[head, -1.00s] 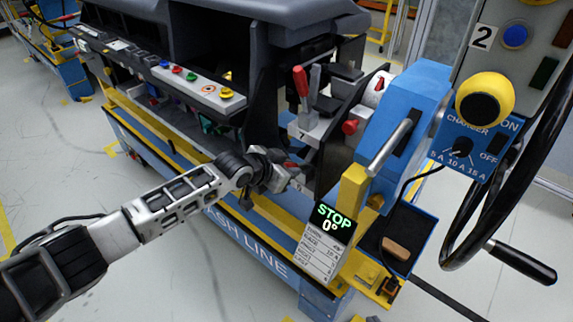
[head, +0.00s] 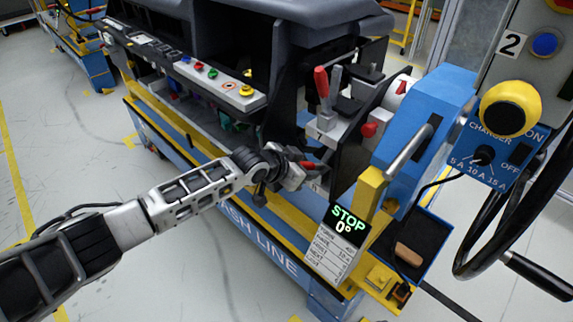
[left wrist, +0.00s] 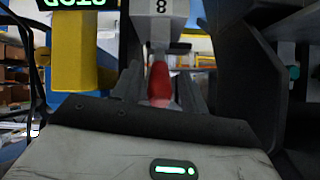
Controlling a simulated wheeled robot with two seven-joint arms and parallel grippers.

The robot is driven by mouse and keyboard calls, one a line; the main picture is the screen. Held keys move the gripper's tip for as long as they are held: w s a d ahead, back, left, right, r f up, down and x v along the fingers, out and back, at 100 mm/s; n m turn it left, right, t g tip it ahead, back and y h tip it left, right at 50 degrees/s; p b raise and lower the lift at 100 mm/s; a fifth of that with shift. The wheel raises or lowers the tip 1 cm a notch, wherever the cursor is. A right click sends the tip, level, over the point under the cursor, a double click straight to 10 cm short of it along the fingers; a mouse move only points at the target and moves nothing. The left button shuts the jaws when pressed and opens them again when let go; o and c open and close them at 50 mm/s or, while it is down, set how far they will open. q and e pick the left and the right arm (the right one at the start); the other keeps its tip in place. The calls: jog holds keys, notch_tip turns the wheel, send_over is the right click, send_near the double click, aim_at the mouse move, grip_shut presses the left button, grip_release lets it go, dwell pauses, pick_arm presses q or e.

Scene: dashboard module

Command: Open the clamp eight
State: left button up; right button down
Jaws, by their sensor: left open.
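Clamp eight shows in the left wrist view as a grey block marked 8 (left wrist: 160,9) with a red handle (left wrist: 160,80) pointing down from it. My left gripper (left wrist: 161,92) is open, with one finger on each side of the red handle; I cannot tell whether either finger touches it. In the head view my left gripper (head: 298,174) is at the module's lower front, below clamp seven (head: 322,90), whose red lever stands up. The gripper hides most of clamp eight there; only a bit of red (head: 308,165) shows. My right gripper is not in view.
A blue housing (head: 425,120) with a grey bar and a yellow block (head: 369,190) stands right of the gripper. A STOP 0° display (head: 346,218) hangs below it. A black handwheel (head: 470,240) is at far right. Open floor (head: 190,280) lies in front.

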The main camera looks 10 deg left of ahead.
pick_arm(q)
jog(key=v, duration=1.5)
jog(key=shift+s, duration=0.15)
jog(key=shift+a, duration=0.1)
